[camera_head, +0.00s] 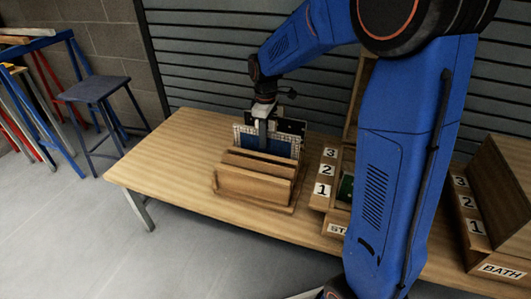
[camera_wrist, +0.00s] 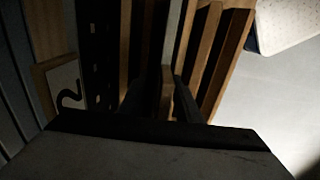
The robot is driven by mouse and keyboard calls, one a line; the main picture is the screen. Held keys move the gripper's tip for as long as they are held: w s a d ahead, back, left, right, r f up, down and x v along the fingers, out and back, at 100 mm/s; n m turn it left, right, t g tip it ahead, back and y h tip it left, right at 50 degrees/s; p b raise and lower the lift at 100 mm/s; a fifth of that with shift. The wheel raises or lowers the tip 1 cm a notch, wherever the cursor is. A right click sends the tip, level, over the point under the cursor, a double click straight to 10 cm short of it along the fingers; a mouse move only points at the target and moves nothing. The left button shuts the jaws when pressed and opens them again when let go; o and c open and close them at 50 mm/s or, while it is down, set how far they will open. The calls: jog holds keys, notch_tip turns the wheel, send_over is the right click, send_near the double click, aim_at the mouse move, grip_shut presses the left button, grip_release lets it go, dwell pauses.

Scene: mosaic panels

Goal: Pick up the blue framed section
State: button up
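The blue framed section (camera_head: 281,148), a blue panel with a pale patterned border, stands upright in the back of a wooden slotted rack (camera_head: 254,187) on the table. My gripper (camera_head: 263,132) points down at its top edge, overlapping the panel in the head view. In the wrist view, my gripper's dark body fills the bottom, and the rack's wooden slats (camera_wrist: 206,50) run away from it.
A black plate (camera_head: 292,126) shows just behind the panel. Stepped wooden racks numbered 1 to 3 (camera_head: 323,188) stand right of it, and a rack labelled BATH (camera_head: 503,270) is farther right. The table's left end (camera_head: 160,165) is clear. A blue stool (camera_head: 95,90) stands beyond it.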

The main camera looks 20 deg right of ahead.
jog(key=shift+f, duration=0.4)
grip_shut()
jog(key=shift+r, duration=0.1)
dwell(1.1)
